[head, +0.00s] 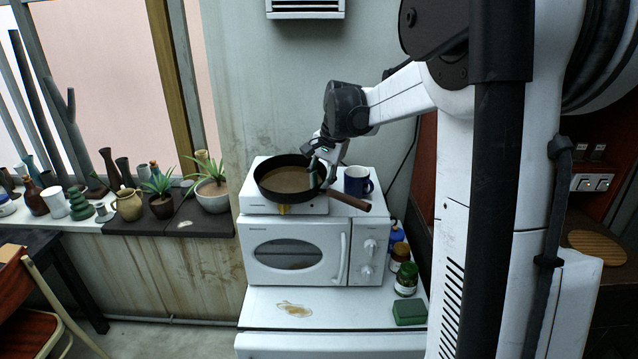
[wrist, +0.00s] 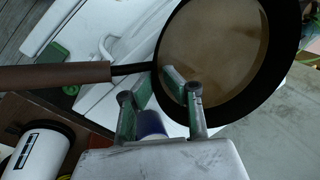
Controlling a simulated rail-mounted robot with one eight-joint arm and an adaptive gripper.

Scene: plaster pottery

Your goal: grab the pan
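The dark frying pan (head: 288,179) with brown contents or a brown inner surface sits on the small white stove (head: 252,203) on top of the microwave. Its brown handle (head: 349,201) points right and toward the front. In the wrist view the pan (wrist: 215,45) fills the upper right and its handle (wrist: 55,76) runs left. My gripper (head: 321,172) is at the pan's right side, near the handle's base. In the wrist view its fingers (wrist: 157,86) are apart, one overlapping the pan's inside and one outside the rim. Contact with the rim cannot be told.
The white microwave (head: 297,250) is below. Jars (head: 407,279) and a green box (head: 410,312) stand at the lower right. Potted plants (head: 212,190) and vases line the ledge at left.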

